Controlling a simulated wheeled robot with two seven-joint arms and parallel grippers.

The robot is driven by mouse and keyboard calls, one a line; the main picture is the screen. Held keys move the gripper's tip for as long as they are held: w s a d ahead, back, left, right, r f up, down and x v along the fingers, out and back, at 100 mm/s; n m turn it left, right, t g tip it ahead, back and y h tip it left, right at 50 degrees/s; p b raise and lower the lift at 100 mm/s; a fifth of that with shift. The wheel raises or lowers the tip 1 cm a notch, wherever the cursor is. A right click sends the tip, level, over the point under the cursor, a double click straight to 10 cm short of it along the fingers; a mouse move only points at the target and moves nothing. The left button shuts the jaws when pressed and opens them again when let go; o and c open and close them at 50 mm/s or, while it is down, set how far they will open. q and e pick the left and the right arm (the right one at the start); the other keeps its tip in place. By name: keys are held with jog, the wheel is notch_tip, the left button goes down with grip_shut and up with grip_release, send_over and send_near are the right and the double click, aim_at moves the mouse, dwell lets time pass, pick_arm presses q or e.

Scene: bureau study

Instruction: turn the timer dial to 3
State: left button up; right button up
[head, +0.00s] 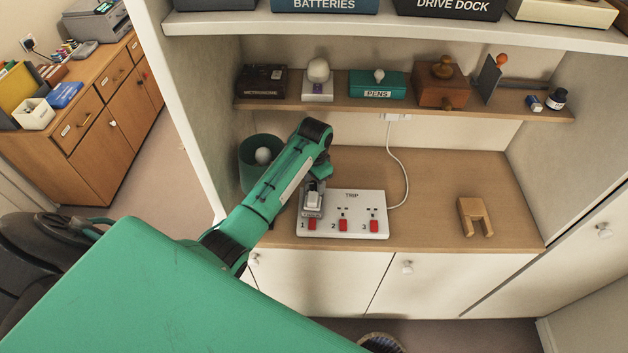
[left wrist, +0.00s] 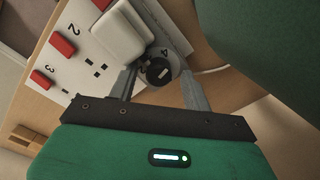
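The timer dial (left wrist: 158,71) is a small black knob with a white mark, on a light grey round plate printed with numbers; a 4 is readable. It sits beside a white plug (left wrist: 120,32) on the white socket strip (left wrist: 84,55). In the left wrist view my left gripper (left wrist: 160,82) is open, one finger on each side of the dial; I cannot tell whether either touches it. In the head view my left gripper (head: 313,190) is over the back left of the socket strip (head: 352,208) and hides the dial. My right gripper is not in view.
The strip has red switches (head: 343,226) numbered 1 to 3. Its white cable (head: 403,170) runs to the back wall. A wooden bracket (head: 474,216) lies to the right. A green bin (head: 254,172) stands left, and a loaded shelf (head: 420,108) hangs above.

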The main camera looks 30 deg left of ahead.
aim_at(314, 183)
pick_arm(q)
notch_tip(314, 183, up, 7)
jog(key=b, duration=0.3)
notch_tip(314, 183, up, 7)
jog(key=p, duration=0.3)
jog(key=shift+f, duration=0.15)
jog(key=shift+d, duration=0.15)
